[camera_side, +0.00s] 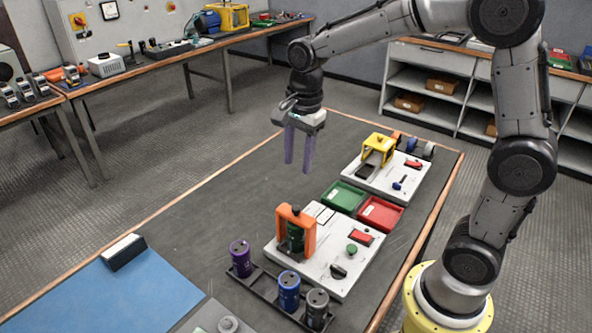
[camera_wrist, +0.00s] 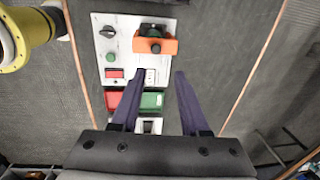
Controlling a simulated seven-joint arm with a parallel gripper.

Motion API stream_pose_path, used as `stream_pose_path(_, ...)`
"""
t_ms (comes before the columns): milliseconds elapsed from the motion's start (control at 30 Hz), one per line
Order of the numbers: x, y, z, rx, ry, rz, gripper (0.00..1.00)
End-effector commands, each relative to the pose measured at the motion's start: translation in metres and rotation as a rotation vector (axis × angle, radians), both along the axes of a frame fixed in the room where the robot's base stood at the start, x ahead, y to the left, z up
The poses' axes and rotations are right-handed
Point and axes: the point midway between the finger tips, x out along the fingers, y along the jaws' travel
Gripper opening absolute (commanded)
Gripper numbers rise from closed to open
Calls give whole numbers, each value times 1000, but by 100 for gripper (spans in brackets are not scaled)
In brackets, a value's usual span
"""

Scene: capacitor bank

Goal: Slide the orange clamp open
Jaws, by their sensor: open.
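The orange clamp (camera_side: 296,231) stands upright on a white panel (camera_side: 336,262) in the side view. A dark green cylinder (camera_side: 295,238) shows inside its frame. In the wrist view the orange clamp (camera_wrist: 155,44) lies beyond my fingertips, near the panel's far right corner, with a dark round knob and green part over it. My gripper (camera_side: 297,170) hangs above the table behind the clamp, fingers pointing down. Its two purple fingers are apart with nothing between them, and they also show in the wrist view (camera_wrist: 160,75). The gripper does not touch the clamp.
The panel also carries a red switch (camera_side: 361,239), a green button (camera_side: 351,248) and a black knob (camera_side: 338,271). A rack with purple (camera_side: 240,258), blue (camera_side: 289,291) and grey cylinders stands in front. Green (camera_side: 343,196) and red (camera_side: 380,213) trays and a yellow clamp (camera_side: 378,148) are behind.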

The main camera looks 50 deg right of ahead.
Motion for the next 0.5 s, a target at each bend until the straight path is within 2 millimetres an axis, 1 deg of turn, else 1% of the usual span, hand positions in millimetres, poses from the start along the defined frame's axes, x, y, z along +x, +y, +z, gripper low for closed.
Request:
stream_pose_path(33, 6, -1, -14, 1, 34, 0, 45)
stream_pose_path(133, 8, -2, -31, 1, 77, -1, 45)
stream_pose_path(200, 7, -2, -39, 2, 96, -1, 45)
stream_pose_path(367, 6, -2, -45, 2, 102, -1, 45)
stream_pose_path(500, 6, -2, -56, 2, 102, 0, 45)
